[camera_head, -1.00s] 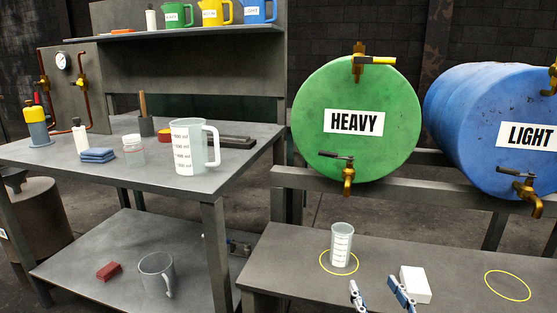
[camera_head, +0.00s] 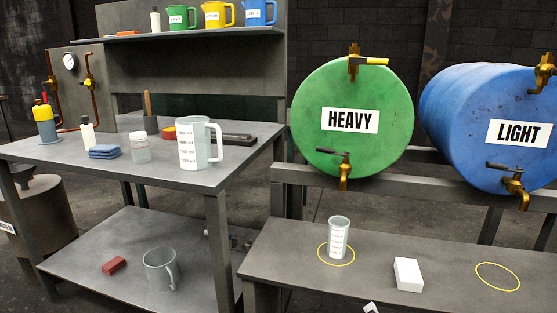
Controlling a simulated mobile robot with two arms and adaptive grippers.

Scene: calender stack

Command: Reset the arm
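Only a small pale tip of what looks like my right gripper (camera_head: 371,308) shows at the bottom edge, in front of the low bench. Whether it is open or shut is hidden below the frame. My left gripper is not in view. A clear graduated beaker (camera_head: 338,238) stands upright inside the left yellow ring on the bench. A white block (camera_head: 408,274) stands on the bench to its right, with no gripper touching it.
The low bench (camera_head: 447,278) has an empty yellow ring (camera_head: 497,277) at right. Behind it are the green HEAVY drum (camera_head: 350,90) and the blue LIGHT drum (camera_head: 470,90) with brass taps. The workbench (camera_head: 85,172) at left holds a large measuring jug (camera_head: 195,147) and several items.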

